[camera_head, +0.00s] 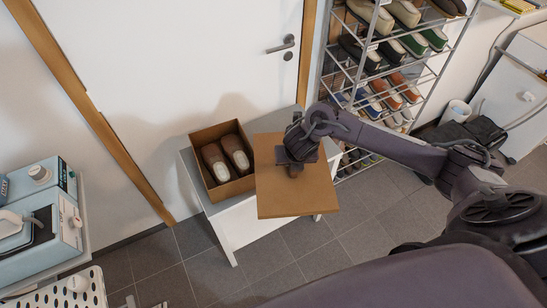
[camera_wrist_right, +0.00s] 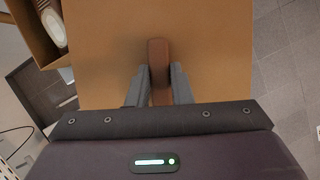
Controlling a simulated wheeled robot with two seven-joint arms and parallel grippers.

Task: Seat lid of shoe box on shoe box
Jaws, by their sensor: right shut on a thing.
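The open shoe box (camera_head: 228,193) is brown and stands on a small white table with a grey top, by the door. A pair of brown shoes (camera_head: 226,160) with pale toes lies in it. The brown lid (camera_head: 293,200) is to the right of the box, apart from it. My right gripper (camera_head: 296,163) is above the lid and shut on its handle. In the right wrist view the lid (camera_wrist_right: 215,50) fills the middle, and the fingers (camera_wrist_right: 159,88) close on its brown handle (camera_wrist_right: 159,62). The box corner (camera_wrist_right: 38,40) shows at upper left. My left gripper is not in view.
The table (camera_head: 232,218) has little bare top around the box. A wire shoe rack (camera_head: 385,75) with several shoes stands behind right. A closed door (camera_head: 200,60) is behind the table. Blue-grey appliances (camera_head: 45,220) stand at left. Grey tiled floor (camera_head: 370,215) is clear in front.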

